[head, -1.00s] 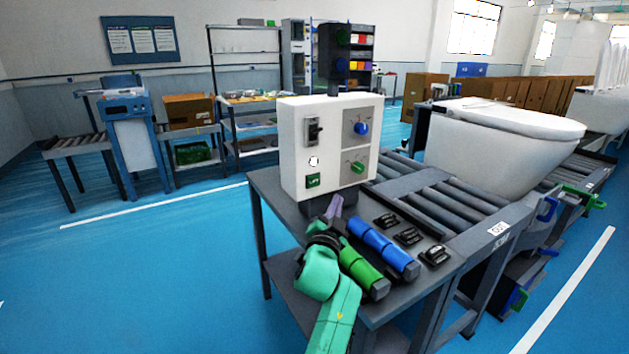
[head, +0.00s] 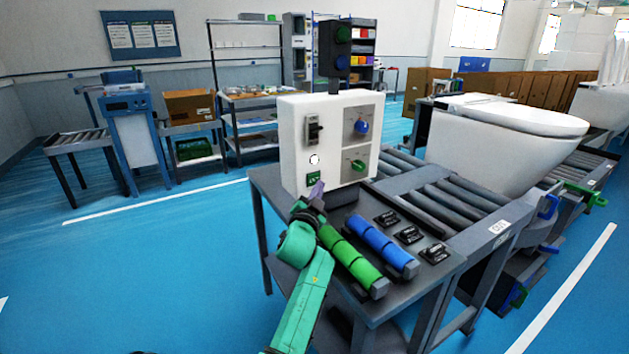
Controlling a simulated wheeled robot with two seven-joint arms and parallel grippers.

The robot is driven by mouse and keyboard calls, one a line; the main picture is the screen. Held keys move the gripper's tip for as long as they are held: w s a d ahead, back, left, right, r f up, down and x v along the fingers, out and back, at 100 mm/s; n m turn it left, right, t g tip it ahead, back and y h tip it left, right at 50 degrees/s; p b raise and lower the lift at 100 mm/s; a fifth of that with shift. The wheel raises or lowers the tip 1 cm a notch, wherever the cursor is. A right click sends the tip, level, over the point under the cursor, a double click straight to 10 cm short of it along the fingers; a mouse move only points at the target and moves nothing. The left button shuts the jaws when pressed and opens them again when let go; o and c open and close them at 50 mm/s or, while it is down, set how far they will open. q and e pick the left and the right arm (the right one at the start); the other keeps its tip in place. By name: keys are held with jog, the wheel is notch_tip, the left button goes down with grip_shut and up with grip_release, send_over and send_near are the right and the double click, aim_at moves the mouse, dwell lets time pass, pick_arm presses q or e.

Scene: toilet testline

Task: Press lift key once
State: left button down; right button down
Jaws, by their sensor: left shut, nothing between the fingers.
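The white control box (head: 297,130) stands on the grey bench. A small green key with white lettering too small to read (head: 313,177) sits low on its front, below a round white button (head: 314,160) and a dark switch (head: 314,129). My left gripper (head: 317,190) is shut and empty. Its purple-grey tip is just below the green key and overlaps its lower edge in the picture; I cannot tell whether they touch. My right gripper is not in view.
Blue (head: 381,246) and green (head: 352,259) cylindrical tools lie on the bench (head: 341,200) beside my left arm. Several small black parts (head: 410,235) sit to their right. A white toilet (head: 480,150) stands behind on the roller conveyor (head: 445,200).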

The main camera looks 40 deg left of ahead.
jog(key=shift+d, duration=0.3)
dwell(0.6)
pick_arm(q)
jog(key=shift+a, duration=0.1)
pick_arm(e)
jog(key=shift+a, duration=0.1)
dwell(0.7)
pick_arm(q)
jog(key=shift+w+a, duration=0.15)
jog(key=shift+a, duration=0.15)
